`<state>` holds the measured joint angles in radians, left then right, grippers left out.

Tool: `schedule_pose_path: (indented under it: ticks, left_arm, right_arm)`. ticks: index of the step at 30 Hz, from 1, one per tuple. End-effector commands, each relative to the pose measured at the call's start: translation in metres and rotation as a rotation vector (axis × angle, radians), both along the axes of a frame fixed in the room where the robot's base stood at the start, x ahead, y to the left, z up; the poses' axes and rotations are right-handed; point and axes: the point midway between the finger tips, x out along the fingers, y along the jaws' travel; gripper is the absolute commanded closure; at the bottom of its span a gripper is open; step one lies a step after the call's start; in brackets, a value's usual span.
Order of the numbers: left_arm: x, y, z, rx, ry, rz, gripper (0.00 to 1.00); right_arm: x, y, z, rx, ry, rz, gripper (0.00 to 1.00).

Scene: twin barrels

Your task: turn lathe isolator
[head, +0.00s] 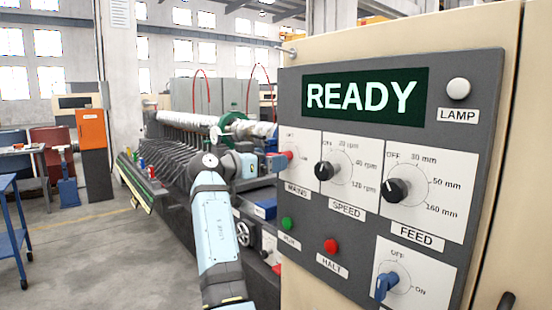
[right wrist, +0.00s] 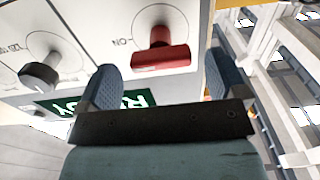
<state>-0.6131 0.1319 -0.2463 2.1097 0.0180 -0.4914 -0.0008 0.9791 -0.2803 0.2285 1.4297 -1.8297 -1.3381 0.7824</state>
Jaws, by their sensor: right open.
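The control panel (head: 290,100) carries a red switch handle (head: 284,158) above the label MAINS, at its left edge. No label in view reads isolator. In the right wrist view the red handle (right wrist: 160,58) lies crosswise on a white plate, with "ON" readable beside its dial. My right gripper (head: 270,164) is at the red handle in the head view. In the right wrist view its open fingers (right wrist: 162,70) stand on either side of the handle, with gaps on both sides. The dial's other mark is hidden or unclear. My left gripper is not in view.
The panel display (head: 362,96) reads READY. Black SPEED (head: 323,171) and FEED (head: 396,191) knobs, a green button (head: 288,223), a red HALT button (head: 330,246) and a blue OFF/ON switch (head: 387,285) share the panel. A long machine (head: 165,150) stands behind my arm.

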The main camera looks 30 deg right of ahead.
Motion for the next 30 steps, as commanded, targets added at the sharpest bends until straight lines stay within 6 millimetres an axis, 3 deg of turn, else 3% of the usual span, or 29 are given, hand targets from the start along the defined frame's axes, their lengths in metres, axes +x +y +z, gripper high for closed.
schedule_pose_path:
  ticks: [6, 17, 23, 24, 30]
  left_arm:
    - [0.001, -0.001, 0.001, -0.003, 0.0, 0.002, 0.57]
    - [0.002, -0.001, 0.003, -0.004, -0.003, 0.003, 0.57]
    - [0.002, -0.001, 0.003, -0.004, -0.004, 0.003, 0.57]
    - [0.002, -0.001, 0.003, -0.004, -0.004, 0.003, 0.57]
    - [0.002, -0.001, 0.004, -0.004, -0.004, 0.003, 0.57]
  right_arm:
    - [0.002, -0.024, 0.0, 0.0, 0.001, 0.0, 0.08]
    - [0.002, -0.029, -0.001, 0.001, 0.001, 0.001, 0.08]
    - [0.002, -0.028, 0.0, 0.0, 0.001, 0.001, 0.54]
    - [0.002, -0.028, 0.0, 0.0, 0.001, 0.001, 0.58]
    - [0.002, -0.028, 0.0, -0.001, 0.011, 0.001, 0.58]
